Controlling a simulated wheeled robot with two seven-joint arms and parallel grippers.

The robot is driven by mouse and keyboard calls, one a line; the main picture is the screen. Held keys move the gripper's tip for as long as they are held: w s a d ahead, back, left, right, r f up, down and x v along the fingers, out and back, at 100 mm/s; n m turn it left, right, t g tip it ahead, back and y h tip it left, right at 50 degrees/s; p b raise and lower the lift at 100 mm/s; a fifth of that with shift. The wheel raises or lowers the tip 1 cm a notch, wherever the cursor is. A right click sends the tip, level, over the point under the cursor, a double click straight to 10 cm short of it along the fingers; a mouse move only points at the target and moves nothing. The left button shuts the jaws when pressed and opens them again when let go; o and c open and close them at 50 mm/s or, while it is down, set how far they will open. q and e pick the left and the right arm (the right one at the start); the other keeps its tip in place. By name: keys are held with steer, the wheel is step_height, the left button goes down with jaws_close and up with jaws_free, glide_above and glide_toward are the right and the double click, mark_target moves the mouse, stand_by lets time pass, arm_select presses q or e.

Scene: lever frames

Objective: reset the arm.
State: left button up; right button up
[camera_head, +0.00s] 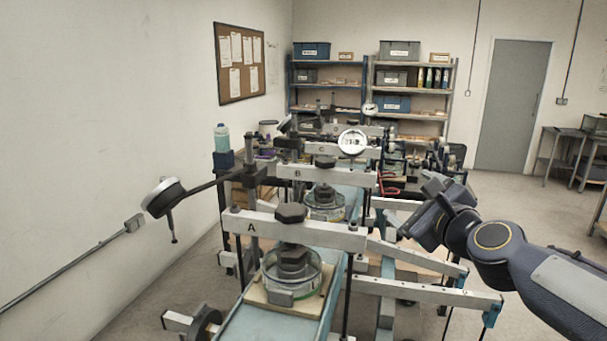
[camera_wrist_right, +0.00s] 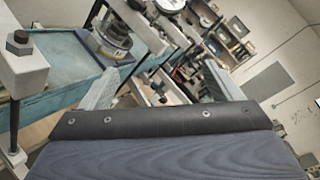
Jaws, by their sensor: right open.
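Lever frame A (camera_head: 300,233) stands nearest, a grey crossbeam with a dark hex knob over a round cell on a wooden board (camera_head: 285,300). Frame B (camera_head: 325,178) and frame C (camera_head: 325,150) stand behind it. Long grey lever arms reach right from the frames; the nearest lever arm (camera_head: 430,289) has a blue end. My right gripper (camera_head: 397,228) is above and beside the lever arms, right of frame A; it is open, with nothing seen between its fingers. The right wrist view shows its fingers (camera_wrist_right: 160,88) apart, with frames beyond. My left gripper is out of sight.
A dial gauge (camera_head: 163,197) sticks out left on a dark arm, and another dial (camera_head: 352,142) stands at frame C. A blue bench (camera_head: 240,325) carries the frames. Shelves (camera_head: 415,110) stand at the back. Open floor (camera_head: 520,200) lies to the right.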

steer(key=s+f+n+g, duration=0.5)
steer(key=s+f+n, duration=0.6)
steer(key=s, duration=0.5)
steer(key=s+f+n+g, duration=0.6)
steer(key=s+f+n, duration=0.6)
steer(key=s+f, duration=0.3)
steer(key=shift+s+d, duration=0.45)
steer(key=shift+s, duration=0.3)
